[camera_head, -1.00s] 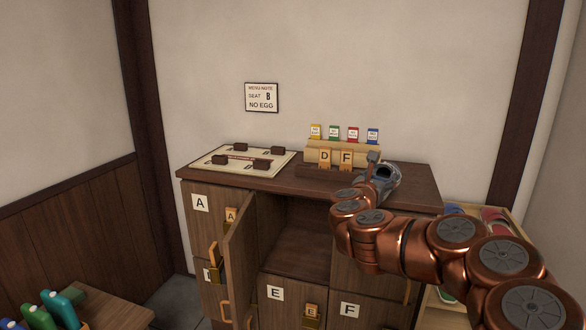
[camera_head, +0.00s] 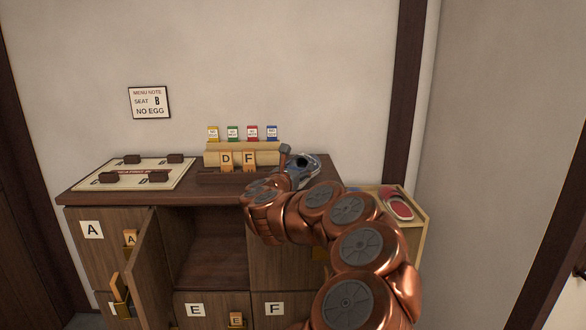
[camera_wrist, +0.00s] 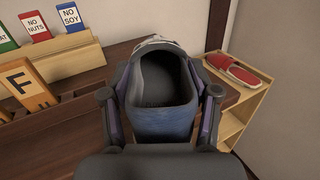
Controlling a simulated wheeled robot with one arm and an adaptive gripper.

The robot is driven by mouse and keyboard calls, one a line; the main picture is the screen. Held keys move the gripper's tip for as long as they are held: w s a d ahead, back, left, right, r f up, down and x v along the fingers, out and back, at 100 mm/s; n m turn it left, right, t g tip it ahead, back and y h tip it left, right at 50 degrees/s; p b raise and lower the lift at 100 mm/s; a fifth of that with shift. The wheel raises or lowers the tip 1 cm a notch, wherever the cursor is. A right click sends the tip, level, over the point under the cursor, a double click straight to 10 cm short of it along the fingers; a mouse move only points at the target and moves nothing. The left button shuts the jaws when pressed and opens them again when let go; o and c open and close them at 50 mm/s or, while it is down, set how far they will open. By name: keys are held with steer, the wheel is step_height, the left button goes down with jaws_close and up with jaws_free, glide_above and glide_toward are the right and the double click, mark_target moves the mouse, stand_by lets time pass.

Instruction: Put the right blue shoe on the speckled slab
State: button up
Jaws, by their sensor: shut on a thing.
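A blue shoe (camera_wrist: 165,124) with a dark open top fills the middle of the wrist view. My gripper (camera_wrist: 160,95) is shut on it, one finger along each side. In the head view the shoe (camera_head: 303,165) shows grey-blue beyond my arm, above the right part of the cabinet top. I cannot tell whether it touches the top. My own wrist hides part of it. I cannot make out the speckled slab in either view.
The wooden cabinet (camera_head: 318,166) carries a board with dark blocks (camera_head: 135,176) and a card rack (camera_head: 243,158). One cabinet door (camera_head: 150,270) hangs open beside an empty compartment. A wooden shoe rack (camera_head: 420,232) with a red slipper (camera_head: 398,207) stands at the right.

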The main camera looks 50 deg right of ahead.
steer(key=shift+w+d+f+p, duration=0.15)
steer(key=shift+w+d+p, duration=0.3)
steer(key=shift+w+d, duration=1.1)
steer(key=shift+w+d+f+p, duration=0.15)
steer(key=shift+w+d+p, duration=0.25)
steer(key=shift+w+d, duration=1.1)
steer(key=shift+s+d+f+p, duration=0.15)
steer(key=shift+f+p, duration=0.15)
steer(key=shift+f, duration=1.5)
steer(key=o, duration=1.5)
steer(key=shift+b+v, duration=1.05)
steer(key=shift+v, duration=4.95)
